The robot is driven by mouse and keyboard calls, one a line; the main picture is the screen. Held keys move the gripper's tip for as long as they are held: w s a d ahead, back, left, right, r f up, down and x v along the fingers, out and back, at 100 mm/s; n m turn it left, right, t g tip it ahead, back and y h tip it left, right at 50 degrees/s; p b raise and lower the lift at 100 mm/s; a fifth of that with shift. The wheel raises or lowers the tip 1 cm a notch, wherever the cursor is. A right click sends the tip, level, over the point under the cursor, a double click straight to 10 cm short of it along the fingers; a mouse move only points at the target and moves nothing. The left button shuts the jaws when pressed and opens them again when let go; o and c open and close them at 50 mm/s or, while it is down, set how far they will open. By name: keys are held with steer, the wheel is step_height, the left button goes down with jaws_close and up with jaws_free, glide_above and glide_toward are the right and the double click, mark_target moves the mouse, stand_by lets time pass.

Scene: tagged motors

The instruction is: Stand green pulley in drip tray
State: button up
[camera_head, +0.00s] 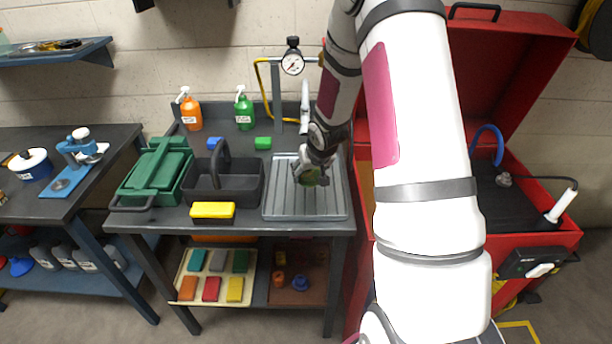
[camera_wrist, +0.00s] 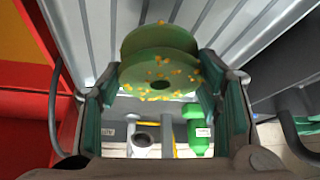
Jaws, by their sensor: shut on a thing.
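The green pulley (camera_wrist: 160,52), with orange specks on its face, sits between the fingers of my gripper (camera_wrist: 160,88) in the wrist view. My gripper is shut on it. In the head view my gripper (camera_head: 312,172) points down over the grey ribbed drip tray (camera_head: 279,207), and the pulley (camera_head: 316,180) shows only partly beneath it. The tray's ribs (camera_wrist: 240,28) also show behind the pulley in the wrist view. I cannot tell whether the pulley touches the tray floor.
A black caddy (camera_head: 254,192) with a handle stands left of the tray, and a yellow block (camera_head: 212,210) is at its front. A green toolbox (camera_head: 160,172) is farther left. The red cabinet (camera_head: 520,220) stands right of the bench.

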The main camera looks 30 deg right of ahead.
mark_target(305, 176)
steer(key=w, duration=0.3)
steer(key=shift+d+f, duration=0.1)
steer(key=shift+d, duration=0.15)
steer(key=shift+f+p, duration=0.3)
steer(key=shift+f, duration=1.45)
steer(key=shift+f, duration=0.15)
steer(key=o, duration=1.2)
steer(key=shift+s, duration=0.1)
steer(key=shift+c, duration=0.2)
